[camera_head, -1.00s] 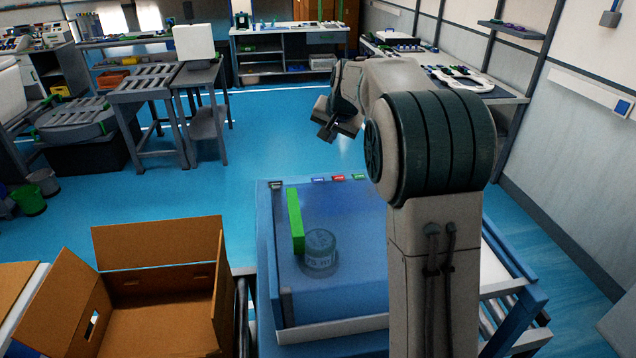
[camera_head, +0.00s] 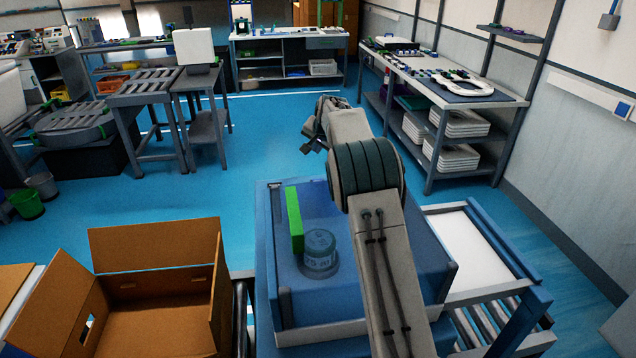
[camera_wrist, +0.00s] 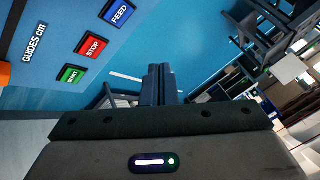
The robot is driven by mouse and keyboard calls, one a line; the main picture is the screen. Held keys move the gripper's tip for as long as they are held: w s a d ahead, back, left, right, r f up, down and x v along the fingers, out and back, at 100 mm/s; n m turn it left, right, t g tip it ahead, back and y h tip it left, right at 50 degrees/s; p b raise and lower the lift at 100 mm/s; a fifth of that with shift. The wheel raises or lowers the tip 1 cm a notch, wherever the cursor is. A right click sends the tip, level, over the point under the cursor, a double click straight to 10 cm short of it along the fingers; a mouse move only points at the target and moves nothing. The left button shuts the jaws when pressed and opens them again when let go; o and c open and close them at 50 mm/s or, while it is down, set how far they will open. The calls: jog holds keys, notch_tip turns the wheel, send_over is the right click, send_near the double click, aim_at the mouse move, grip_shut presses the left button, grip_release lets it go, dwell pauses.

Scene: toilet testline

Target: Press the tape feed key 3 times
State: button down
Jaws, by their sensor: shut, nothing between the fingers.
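The tape feed key (camera_wrist: 118,12) is a blue button marked FEED on the blue machine panel (camera_wrist: 50,20), at the top of the wrist view. A red STOP key (camera_wrist: 91,46) and a green START key (camera_wrist: 72,74) sit in line with it. My gripper (camera_wrist: 160,70) is shut and empty, right of the keys in the wrist view and apart from the FEED key. In the head view my gripper (camera_head: 312,140) is above and beyond the far edge of the blue machine (camera_head: 300,318). I cannot make out the keys in that view.
A green bar (camera_head: 295,218) and a round dial-like part (camera_head: 319,250) are on the machine. An open cardboard box (camera_head: 160,250) stands to its left. A roller conveyor with a white top (camera_head: 480,260) is at right.

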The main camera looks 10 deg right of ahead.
jog(key=b, duration=0.7)
send_near(316, 179)
jog(key=x, duration=0.5)
jog(key=shift+w+r, duration=0.15)
jog(key=shift+w, duration=0.35)
dwell(1.1)
jog(key=shift+f, duration=0.4)
jog(key=shift+f, duration=0.4)
dwell(0.7)
jog(key=shift+r+p, duration=0.4)
jog(key=shift+r, duration=0.4)
jog(key=shift+r, duration=0.15)
jog(key=shift+r+p, duration=1.85)
jog(key=shift+r, duration=0.55)
